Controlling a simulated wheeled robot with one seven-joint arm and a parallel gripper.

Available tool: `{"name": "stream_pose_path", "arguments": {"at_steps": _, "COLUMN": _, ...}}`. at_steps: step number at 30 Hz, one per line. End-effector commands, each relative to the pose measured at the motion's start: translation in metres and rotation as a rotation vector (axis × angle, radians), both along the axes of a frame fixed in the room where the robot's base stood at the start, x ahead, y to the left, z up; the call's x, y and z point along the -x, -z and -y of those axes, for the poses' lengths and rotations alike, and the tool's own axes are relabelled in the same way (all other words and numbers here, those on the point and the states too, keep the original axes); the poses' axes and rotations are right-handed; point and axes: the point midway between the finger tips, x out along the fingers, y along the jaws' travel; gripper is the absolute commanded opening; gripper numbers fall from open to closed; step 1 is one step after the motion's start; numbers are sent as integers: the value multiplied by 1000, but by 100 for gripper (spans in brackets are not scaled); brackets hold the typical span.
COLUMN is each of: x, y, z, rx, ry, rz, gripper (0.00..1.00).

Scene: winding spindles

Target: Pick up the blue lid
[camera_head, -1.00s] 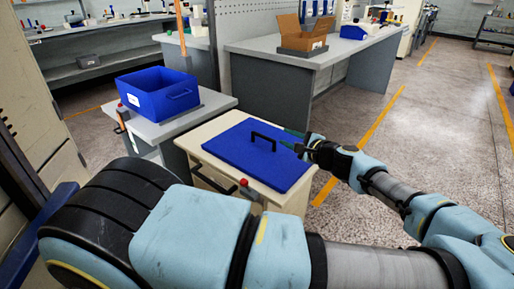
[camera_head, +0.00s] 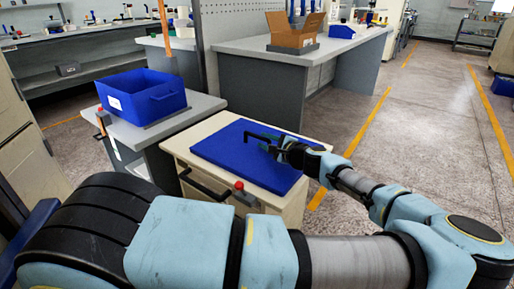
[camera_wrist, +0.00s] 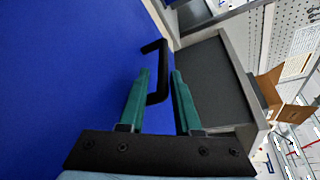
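The blue lid (camera_head: 226,149) lies flat on a cream cabinet (camera_head: 180,146), and its blue surface fills the left of the wrist view (camera_wrist: 65,75). It has a black bar handle (camera_head: 256,136), which stands up from the lid in the wrist view (camera_wrist: 164,62). My gripper (camera_head: 272,147) is at the handle, over the lid's right part. In the wrist view, its two green fingers (camera_wrist: 160,74) are apart, with the handle bar between their tips. A gap shows beside the bar, so the fingers do not look closed on it.
An open blue bin (camera_head: 162,104) stands on a grey table left of the cabinet. A grey workbench (camera_head: 240,70) behind carries a cardboard box (camera_head: 294,38). A red-knobbed post (camera_head: 239,186) is at the cabinet's front edge. Open floor lies to the right.

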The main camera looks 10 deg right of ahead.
Motion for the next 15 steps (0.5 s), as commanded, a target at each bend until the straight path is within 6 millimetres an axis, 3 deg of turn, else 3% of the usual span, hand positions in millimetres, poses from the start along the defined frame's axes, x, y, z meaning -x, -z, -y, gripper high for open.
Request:
{"name": "stream_pose_path", "arguments": {"at_steps": 10, "x": -39, "y": 5, "z": -19, "rx": 0, "ry": -1, "rz": -1, "gripper": 32}}
{"name": "stream_pose_path", "arguments": {"at_steps": 15, "x": -47, "y": 7, "z": -23, "rx": 0, "ry": -1, "rz": -1, "gripper": 32}}
